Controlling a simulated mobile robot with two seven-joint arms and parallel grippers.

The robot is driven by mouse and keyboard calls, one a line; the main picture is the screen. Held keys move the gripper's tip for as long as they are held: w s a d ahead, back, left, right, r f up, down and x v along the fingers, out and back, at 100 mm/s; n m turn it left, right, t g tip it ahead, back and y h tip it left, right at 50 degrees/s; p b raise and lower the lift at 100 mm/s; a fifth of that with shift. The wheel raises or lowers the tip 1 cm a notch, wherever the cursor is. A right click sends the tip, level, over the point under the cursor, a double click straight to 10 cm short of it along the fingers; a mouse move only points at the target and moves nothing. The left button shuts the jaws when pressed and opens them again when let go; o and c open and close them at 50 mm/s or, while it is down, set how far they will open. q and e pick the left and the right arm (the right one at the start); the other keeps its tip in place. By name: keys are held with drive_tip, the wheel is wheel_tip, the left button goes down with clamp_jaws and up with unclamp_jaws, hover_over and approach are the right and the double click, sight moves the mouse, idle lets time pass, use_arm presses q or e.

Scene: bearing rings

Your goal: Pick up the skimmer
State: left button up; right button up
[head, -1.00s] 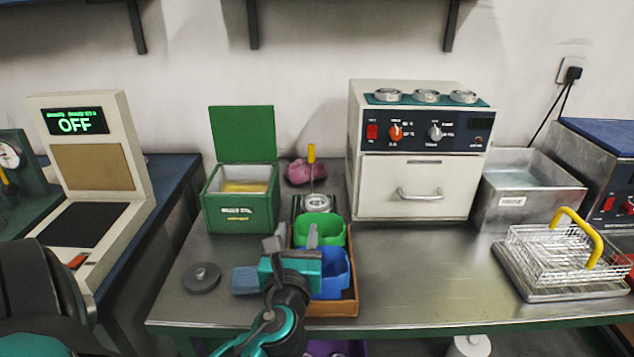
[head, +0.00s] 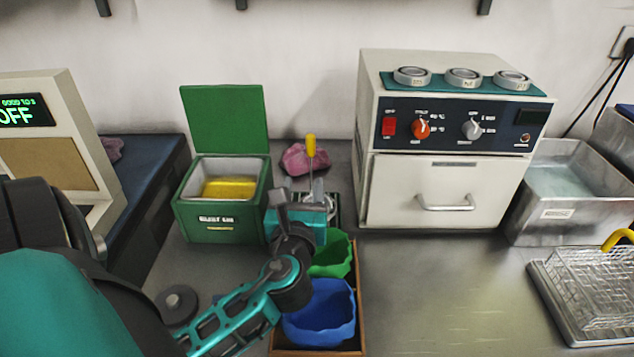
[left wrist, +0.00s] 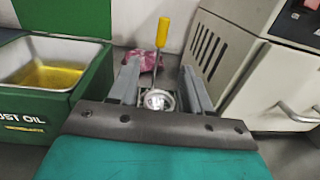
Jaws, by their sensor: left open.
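The skimmer (head: 311,150) stands upright with its yellow handle on top and a thin metal shaft below, at the back of the bench between the green box and the white oven. In the left wrist view its yellow handle (left wrist: 162,33) rises between my fingers, above a shiny metal ring (left wrist: 158,100). My left gripper (head: 299,194) is open and empty, just in front of the skimmer and hiding part of its lower end. In the left wrist view the left gripper (left wrist: 161,84) has one finger on each side of the skimmer's line. My right gripper is not in view.
The open green box (head: 222,220) of yellow liquid stands close on the left, the white oven (head: 420,195) on the right. A pink cloth (head: 297,158) lies behind. Green (head: 335,262) and blue bins (head: 320,315) sit below my arm.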

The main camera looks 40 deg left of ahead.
sight(310, 151)
use_arm(q)
drive_tip(key=x, duration=1.3)
drive_tip(key=shift+w+r, duration=0.15)
drive_tip(key=shift+w, duration=0.05)
clamp_jaws()
idle(0.4)
